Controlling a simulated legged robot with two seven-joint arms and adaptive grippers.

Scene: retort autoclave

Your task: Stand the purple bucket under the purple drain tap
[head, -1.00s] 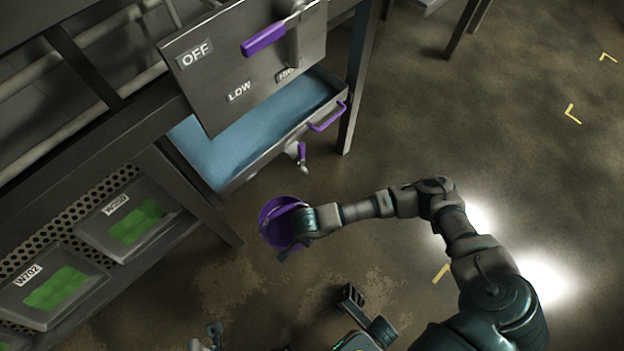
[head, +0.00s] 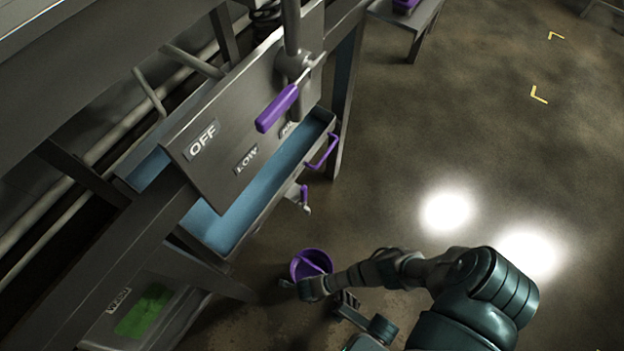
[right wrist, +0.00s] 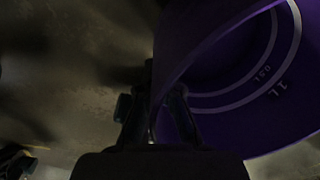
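The purple bucket (head: 312,262) is in the lower middle of the head view, its mouth facing up. My right gripper (head: 297,285) is at its near rim. In the right wrist view the fingers (right wrist: 156,112) lie on either side of the wall of the bucket (right wrist: 205,55), pinching it; measuring lines show inside. I cannot tell whether the bucket touches the floor. The purple drain tap (head: 304,197) hangs under the front of the blue-lined trough, above the bucket in the picture. The bucket appears beside the tap, not under it.
The trough (head: 270,185) has a purple handle (head: 322,152) and stands on dark legs. An OFF/LOW panel (head: 230,125) with a purple lever (head: 277,108) leans over it. Open floor lies to the right.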

